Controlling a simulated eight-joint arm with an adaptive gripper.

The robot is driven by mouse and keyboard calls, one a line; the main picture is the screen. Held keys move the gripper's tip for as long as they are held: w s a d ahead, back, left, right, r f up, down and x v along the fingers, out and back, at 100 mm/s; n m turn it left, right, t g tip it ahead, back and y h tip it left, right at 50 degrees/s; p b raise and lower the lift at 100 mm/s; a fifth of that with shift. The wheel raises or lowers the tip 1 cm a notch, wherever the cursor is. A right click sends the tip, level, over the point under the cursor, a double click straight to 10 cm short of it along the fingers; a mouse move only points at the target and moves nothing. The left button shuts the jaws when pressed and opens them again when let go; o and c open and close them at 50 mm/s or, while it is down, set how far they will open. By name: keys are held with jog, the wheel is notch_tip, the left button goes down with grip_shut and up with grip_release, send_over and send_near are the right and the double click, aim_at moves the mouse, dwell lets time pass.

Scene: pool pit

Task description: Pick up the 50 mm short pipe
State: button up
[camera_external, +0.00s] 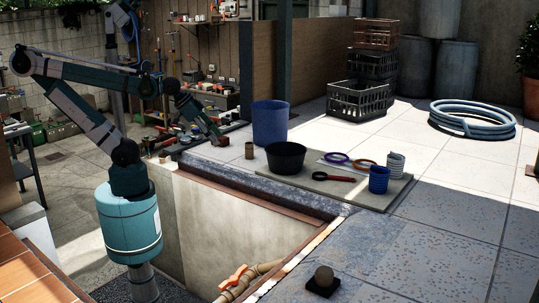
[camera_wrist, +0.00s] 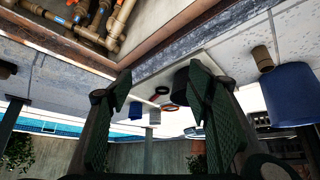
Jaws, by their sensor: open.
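The short pipe is a small tan cylinder (camera_external: 249,150) standing upright on the paving by the pit edge, just left of the large blue bucket. In the wrist view, which looks upside down, the short pipe (camera_wrist: 262,58) is at the upper right beside the blue bucket, outside the fingers. My gripper (camera_external: 218,138) is at the end of the arm, left of the short pipe and apart from it. In the wrist view my gripper's two dark green fingers (camera_wrist: 158,75) are spread with nothing between them.
The blue bucket (camera_external: 270,123) stands close behind the short pipe. A board (camera_external: 345,196) holds a black tub (camera_external: 286,158), a blue cup (camera_external: 378,179) and tools. The open pit (camera_external: 235,228) lies in front, with tan pipes (camera_external: 250,282). Crates (camera_external: 358,103) stand behind on mostly clear paving.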

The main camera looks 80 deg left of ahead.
jog(key=shift+c, duration=0.5)
jog(key=n+g, duration=0.7)
jog(key=n, duration=0.8)
send_near(249, 143)
jog(key=f, duration=0.5)
jog(key=shift+w+d+f+b, duration=0.2)
jog(key=shift+d+b, duration=0.15)
jog(key=shift+d, duration=0.05)
jog(key=shift+a+f+n, duration=0.25)
jog(key=shift+a+n, duration=0.05)
jog(key=shift+f, duration=0.1)
jog(key=shift+f, duration=1.15)
